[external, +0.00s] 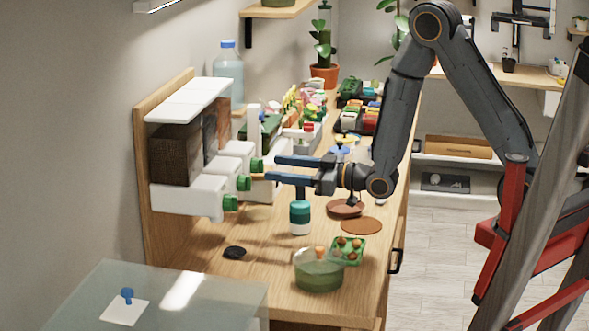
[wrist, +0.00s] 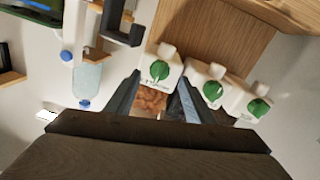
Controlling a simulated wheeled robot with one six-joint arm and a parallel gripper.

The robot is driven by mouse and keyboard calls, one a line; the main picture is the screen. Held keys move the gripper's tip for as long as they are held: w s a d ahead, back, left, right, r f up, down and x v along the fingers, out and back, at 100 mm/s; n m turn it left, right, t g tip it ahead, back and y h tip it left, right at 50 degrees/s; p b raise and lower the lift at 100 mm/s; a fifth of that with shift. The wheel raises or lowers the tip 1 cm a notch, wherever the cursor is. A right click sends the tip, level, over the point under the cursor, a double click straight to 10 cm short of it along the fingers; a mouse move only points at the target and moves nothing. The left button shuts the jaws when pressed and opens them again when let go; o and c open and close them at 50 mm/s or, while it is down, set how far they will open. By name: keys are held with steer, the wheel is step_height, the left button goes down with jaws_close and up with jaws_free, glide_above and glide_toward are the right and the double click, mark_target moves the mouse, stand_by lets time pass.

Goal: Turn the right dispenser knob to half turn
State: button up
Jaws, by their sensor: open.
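The dispenser is a white-topped unit on a wooden back panel, with white spouts and green knobs in a row. The right knob (external: 256,165) is the farthest in the external view; in the wrist view the knob (wrist: 160,70) shows between my fingertips. My gripper (external: 271,168) is open and level with it, fingers pointing at the dispenser. The fingertips seem just short of the knob; I cannot tell whether they touch it. The middle knob (external: 243,183) and left knob (external: 231,202) are beside it, outside my fingers. The knob's exact turn is too small to read.
A teal-and-white jar (external: 300,218) stands on the bench below my gripper. A green bowl (external: 319,272) and a green tray (external: 347,250) stand nearer the front. A water bottle (external: 229,73) stands behind the dispenser. Potted plants fill the bench's far part.

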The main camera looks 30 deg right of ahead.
mark_target(263, 166)
steer(key=shift+p+x, duration=0.45)
steer(key=shift+x, duration=1.55)
steer(key=c, duration=1.1)
steer(key=shift+o, duration=0.2)
